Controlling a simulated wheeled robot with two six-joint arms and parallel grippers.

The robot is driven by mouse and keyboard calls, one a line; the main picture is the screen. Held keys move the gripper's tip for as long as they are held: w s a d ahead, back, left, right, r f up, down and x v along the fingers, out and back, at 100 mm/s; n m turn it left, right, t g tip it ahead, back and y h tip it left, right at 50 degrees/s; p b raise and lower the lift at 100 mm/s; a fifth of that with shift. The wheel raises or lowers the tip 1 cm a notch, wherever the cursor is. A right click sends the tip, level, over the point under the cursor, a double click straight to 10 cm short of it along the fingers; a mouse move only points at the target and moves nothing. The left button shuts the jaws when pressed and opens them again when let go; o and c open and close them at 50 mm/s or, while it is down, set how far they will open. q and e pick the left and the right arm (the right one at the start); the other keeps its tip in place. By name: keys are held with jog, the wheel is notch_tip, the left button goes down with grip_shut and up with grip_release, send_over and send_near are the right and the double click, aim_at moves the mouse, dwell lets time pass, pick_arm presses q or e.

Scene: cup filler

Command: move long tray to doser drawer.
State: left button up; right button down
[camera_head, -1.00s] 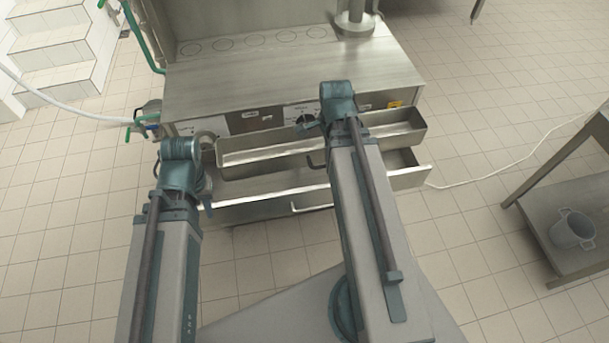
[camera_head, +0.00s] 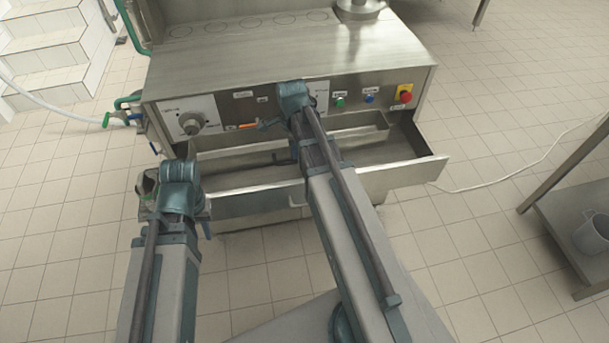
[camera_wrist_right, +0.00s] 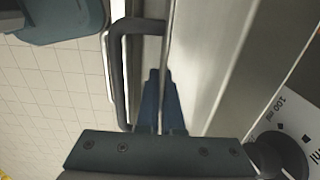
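The long tray (camera_head: 350,137), a narrow metal trough, lies lengthwise at the back of the open drawer area under the control panel. Whether it rests on the drawer floor is unclear. The open metal drawer (camera_head: 395,180) extends in front of it. My right gripper (camera_head: 288,122) is at the tray's front wall; in the right wrist view its two dark fingers (camera_wrist_right: 163,100) are close together on the thin metal rim, beside a dark handle (camera_wrist_right: 122,75). My left gripper (camera_head: 205,212) is at the drawer's front left; its fingers are mostly hidden by its wrist.
The machine's control panel (camera_head: 350,97) with knobs and buttons rises directly behind the tray, below the steel counter (camera_head: 280,55). A table (camera_head: 575,190) with a pot on its lower shelf stands to the right.

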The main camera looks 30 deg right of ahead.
jog(key=w+f+b, duration=0.1)
jog(key=f, duration=0.1)
jog(key=w+a+f+b, duration=0.1)
jog(key=f+b, duration=0.1)
jog(key=w+a+f+b, duration=0.1)
jog(key=w+f, duration=0.1)
jog(key=shift+w+a+b, duration=0.1)
jog(key=shift+b, duration=0.25)
jog(key=d+f+b, duration=0.1)
jog(key=d, duration=0.2)
jog(key=s+d+f+b, duration=0.1)
jog(key=d+f+b, duration=0.1)
jog(key=d, duration=0.1)
jog(key=s+d+f+b, duration=0.1)
jog(key=d+f+b, duration=0.1)
jog(key=d, duration=0.1)
jog(key=shift+s, duration=0.1)
jog(key=shift+s+d+f, duration=0.1)
jog(key=shift+d, duration=0.3)
jog(key=d+f+b, duration=0.1)
jog(key=d, duration=0.1)
jog(key=s+d+f+b, duration=0.1)
jog(key=f+b, duration=0.1)
jog(key=shift+d, duration=0.35)
jog(key=shift+r, duration=0.1)
